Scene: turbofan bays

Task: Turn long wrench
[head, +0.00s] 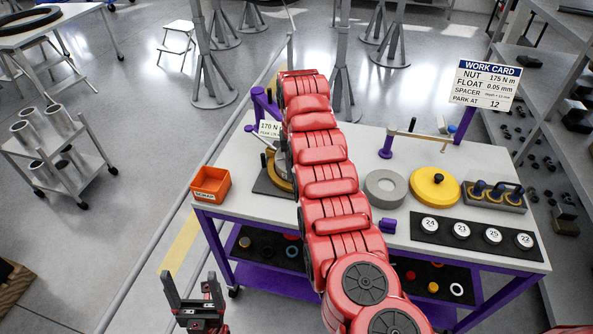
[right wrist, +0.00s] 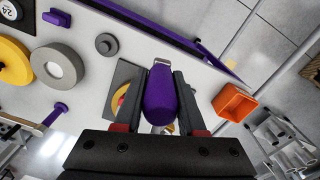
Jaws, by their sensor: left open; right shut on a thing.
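The long wrench shows in the right wrist view as a thick purple handle (right wrist: 160,98) with a pale metal end. My right gripper (right wrist: 163,85) is shut on this handle, one dark finger on each side. In the head view my red right arm hides that gripper and most of the wrench. Beneath is a dark base plate (head: 268,183) with a brass-coloured ring (head: 279,177), partly hidden by the arm. A small card (head: 269,130) reading 170 N stands behind it. My left gripper (head: 191,285) is open and empty, in front of the table's left end.
A trolley (head: 62,150) stands left; shelves flank the right.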

